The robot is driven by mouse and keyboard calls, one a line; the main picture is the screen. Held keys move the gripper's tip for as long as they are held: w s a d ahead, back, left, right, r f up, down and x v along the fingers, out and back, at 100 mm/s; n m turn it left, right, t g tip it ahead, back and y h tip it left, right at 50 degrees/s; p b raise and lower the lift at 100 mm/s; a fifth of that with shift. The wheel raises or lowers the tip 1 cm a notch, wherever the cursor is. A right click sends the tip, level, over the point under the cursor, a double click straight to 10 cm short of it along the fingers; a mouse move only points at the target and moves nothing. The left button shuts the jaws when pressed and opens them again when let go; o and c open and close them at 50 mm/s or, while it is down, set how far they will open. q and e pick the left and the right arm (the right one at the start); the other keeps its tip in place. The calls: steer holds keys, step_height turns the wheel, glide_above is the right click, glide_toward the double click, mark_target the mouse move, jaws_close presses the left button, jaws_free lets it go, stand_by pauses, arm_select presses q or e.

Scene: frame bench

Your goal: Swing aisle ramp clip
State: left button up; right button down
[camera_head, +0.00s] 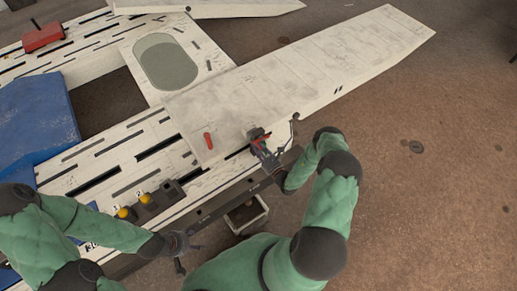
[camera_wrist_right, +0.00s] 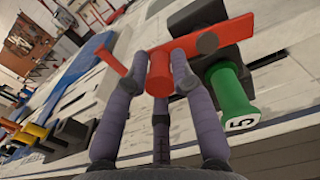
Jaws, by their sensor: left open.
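The aisle ramp clip (camera_wrist_right: 213,36) is a red bar with a round red knob (camera_wrist_right: 158,76), seen close in the right wrist view. In the head view, only a bit of red shows by my right gripper (camera_head: 262,143), at the ramp's near edge. The right fingers stand on both sides of the knob and appear shut on it; the contact is partly hidden. A pale, worn ramp panel (camera_head: 330,70) extends to the upper right. My left gripper (camera_head: 185,250) is open and empty, low near the bench's front edge.
A green handle marked 5 (camera_wrist_right: 232,97) sits beside the clip on a dark block. A red peg (camera_head: 208,141) stands on the panel. Yellow-topped pegs (camera_head: 146,200), a blue cover (camera_head: 38,118) and an open box (camera_head: 246,214) are nearby. Bare floor lies right.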

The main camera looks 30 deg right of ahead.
steer(key=shift+d+r+m, duration=0.1)
steer(key=shift+r+m, duration=0.1)
steer(key=shift+m, duration=0.4)
steer(key=m, duration=0.1)
steer(key=r+m, duration=0.1)
steer(key=m, duration=0.1)
steer(key=shift+d+r+p, duration=0.2)
steer(key=shift+d+p, duration=0.05)
steer(key=shift+p, duration=0.05)
steer(key=shift+w+d+r+m, duration=0.1)
steer(key=shift+d+r+m, duration=0.4)
steer(key=shift+m, duration=1.35)
steer(key=shift+d+r+m, duration=0.25)
steer(key=shift+d+m, duration=0.5)
steer(key=shift+m, duration=1.15)
steer(key=shift+w+d+r+m, duration=0.1)
steer(key=shift+d+r+m, duration=0.4)
steer(key=shift+m, duration=1.35)
steer(key=shift+d+f, duration=0.15)
steer(key=c, duration=1)
jaws_free()
steer(key=shift+c, duration=0.2)
